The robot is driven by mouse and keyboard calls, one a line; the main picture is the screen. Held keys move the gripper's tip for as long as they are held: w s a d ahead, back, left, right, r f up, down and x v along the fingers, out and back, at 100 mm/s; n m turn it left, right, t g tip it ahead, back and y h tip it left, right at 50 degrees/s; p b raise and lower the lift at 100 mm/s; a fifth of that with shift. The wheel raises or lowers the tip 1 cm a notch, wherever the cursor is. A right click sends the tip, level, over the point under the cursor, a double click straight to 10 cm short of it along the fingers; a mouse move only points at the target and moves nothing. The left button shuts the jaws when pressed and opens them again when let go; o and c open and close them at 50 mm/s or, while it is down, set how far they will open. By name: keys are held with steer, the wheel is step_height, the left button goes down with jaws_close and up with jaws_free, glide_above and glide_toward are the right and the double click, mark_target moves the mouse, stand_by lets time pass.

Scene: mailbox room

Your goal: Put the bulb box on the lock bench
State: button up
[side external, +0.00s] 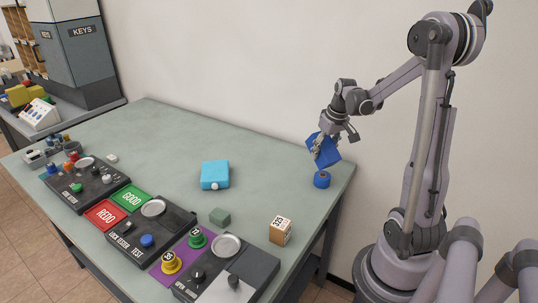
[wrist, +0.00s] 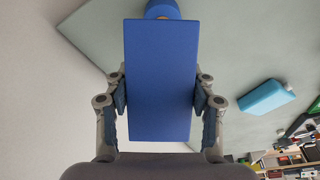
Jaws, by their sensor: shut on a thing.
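My gripper (side external: 325,146) is shut on a plain blue box (side external: 332,151), held tilted above the right back corner of the green-topped table (side external: 140,125). In the wrist view the box (wrist: 160,80) sits between both fingers (wrist: 160,95), its broad face filling the middle. No label shows on it, so I cannot tell from markings if it is the bulb box. A second bench (side external: 77,117) at the far left carries a grey cabinet marked KEYS (side external: 80,50); I cannot tell if it is the lock bench.
A blue tape roll (side external: 322,180) stands below the held box. A light-blue case (side external: 215,175), a green block (side external: 220,216) and a tan printed box (side external: 281,230) are on the table. Dark test panels (side external: 150,232) line the front. The back middle is clear.

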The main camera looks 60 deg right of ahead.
mark_target(330, 138)
steer(key=d+m+h, duration=0.1)
steer(key=m, duration=0.1)
steer(key=d+m+t+h, duration=0.1)
steer(key=m+h, duration=0.1)
steer(key=shift+d+r+m, duration=0.15)
steer(key=shift+m, duration=0.15)
steer(key=m+h, duration=0.1)
steer(key=d+m+h, duration=0.1)
steer(key=h, duration=0.1)
steer(key=shift+d+r+m, duration=0.2)
steer(key=shift+d+m, duration=0.1)
steer(key=d+r+m+g+h, duration=0.2)
steer(key=d+m+g+h, duration=0.15)
steer(key=m+h, duration=0.2)
steer(key=shift+h, duration=0.35)
steer(key=w+a+f, duration=0.1)
steer(key=w+f, duration=0.1)
steer(key=w, duration=0.1)
steer(key=w+a+f, duration=0.1)
steer(key=w+f, duration=0.1)
steer(key=w, duration=0.2)
steer(key=w+a+f, duration=0.1)
steer(key=w+f, duration=0.1)
steer(key=w, duration=0.2)
steer(key=shift+a+f, duration=0.1)
steer(key=shift+f, duration=2.15)
steer(key=o, duration=1.3)
steer(key=shift+f, duration=0.1)
